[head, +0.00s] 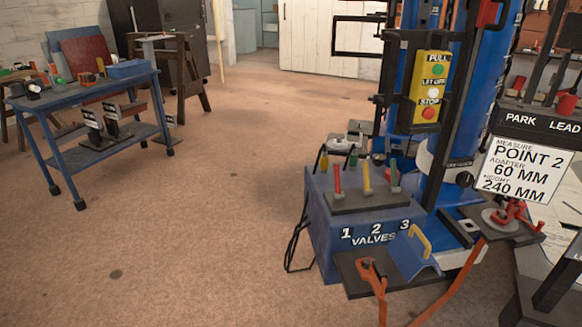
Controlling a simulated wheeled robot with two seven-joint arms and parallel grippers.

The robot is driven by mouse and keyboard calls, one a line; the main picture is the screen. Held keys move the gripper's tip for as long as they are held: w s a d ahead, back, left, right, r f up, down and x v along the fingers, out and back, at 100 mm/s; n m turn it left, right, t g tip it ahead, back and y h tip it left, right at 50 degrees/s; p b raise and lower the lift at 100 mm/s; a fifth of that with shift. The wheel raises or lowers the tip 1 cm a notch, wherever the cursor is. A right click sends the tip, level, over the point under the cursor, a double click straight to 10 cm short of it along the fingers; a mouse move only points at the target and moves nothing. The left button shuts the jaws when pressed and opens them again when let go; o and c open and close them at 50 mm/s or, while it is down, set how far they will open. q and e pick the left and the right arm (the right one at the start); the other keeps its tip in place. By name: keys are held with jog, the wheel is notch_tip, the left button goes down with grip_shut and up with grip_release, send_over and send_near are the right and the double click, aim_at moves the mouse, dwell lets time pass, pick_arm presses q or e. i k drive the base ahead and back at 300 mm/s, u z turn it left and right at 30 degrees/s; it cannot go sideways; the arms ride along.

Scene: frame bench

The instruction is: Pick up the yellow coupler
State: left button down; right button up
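No yellow part here can be told for certain as the coupler. A small yellow upright piece (324,161) stands at the back left of the blue valve box (325,230), beside a similar green piece (353,158). A yellow lever (367,179) stands on the box top between a red and a green lever. A bent yellow handle (420,241) is at the box's right front, above a blue angled plate. A small yellow item (101,66) is on the blue cart (85,88). Neither of my grippers shows.
A blue column with a yellow button panel (431,88) rises behind the box. Red clamp-like parts on orange lines lie on the front shelf (350,262) and right plate. A white sign (528,168) stands right.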

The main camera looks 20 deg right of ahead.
aim_at(324, 166)
jog(key=u, duration=0.25)
jog(key=i, duration=2)
jog(key=z, duration=0.7)
jog(key=i, duration=1.15)
jog(key=z, duration=1.25)
